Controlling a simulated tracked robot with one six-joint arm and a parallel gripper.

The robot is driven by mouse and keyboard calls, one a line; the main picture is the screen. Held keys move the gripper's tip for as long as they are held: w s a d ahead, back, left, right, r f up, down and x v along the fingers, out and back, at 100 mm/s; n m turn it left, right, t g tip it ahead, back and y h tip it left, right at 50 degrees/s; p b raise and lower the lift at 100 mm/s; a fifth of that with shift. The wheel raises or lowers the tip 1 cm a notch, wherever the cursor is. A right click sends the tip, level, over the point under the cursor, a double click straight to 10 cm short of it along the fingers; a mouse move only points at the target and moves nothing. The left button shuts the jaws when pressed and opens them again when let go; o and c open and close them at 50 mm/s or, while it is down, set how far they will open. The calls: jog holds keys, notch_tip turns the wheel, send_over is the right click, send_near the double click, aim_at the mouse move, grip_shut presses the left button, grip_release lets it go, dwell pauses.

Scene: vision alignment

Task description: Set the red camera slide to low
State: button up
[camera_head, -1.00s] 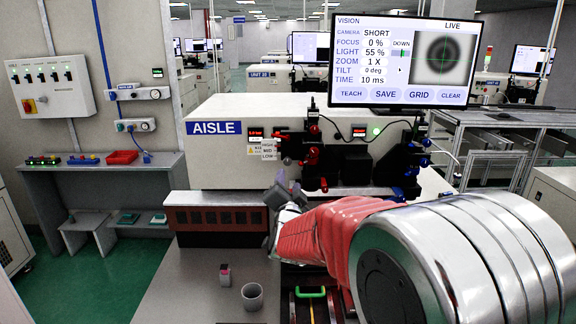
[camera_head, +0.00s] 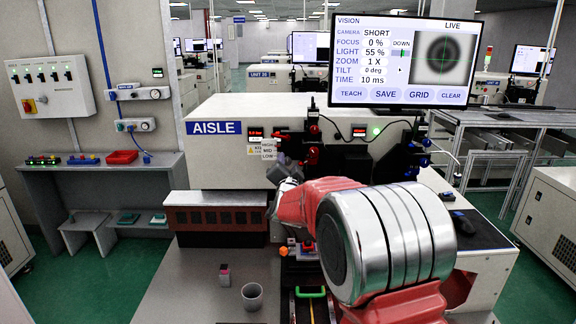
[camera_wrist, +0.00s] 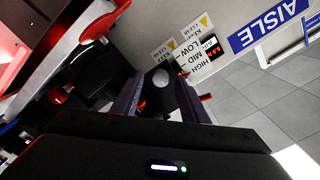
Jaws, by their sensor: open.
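The red camera (camera_head: 313,132) is mounted on the front of the AISLE machine; red parts also show at the upper left of the wrist view (camera_wrist: 104,22). A HIGH, MID, LOW label (camera_head: 268,149) is left of it and also shows in the wrist view (camera_wrist: 190,62). My gripper (camera_head: 280,166) is just below and right of this label. In the wrist view its dark fingers (camera_wrist: 158,98) are open and apart, with a pale round knob (camera_wrist: 161,77) showing between their tips. I cannot tell whether they touch it. The slide's setting is unclear.
A blue camera (camera_head: 412,150) is on the right of the machine front. The monitor (camera_head: 401,62) stands above. A grey cup (camera_head: 252,296) and a small red-topped block (camera_head: 225,275) stand on the bench below. The bench's left part is clear.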

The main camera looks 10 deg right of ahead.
jog(key=shift+w+d, duration=0.1)
jog(key=shift+w, duration=0.4)
jog(key=shift+c, duration=0.5)
grip_shut()
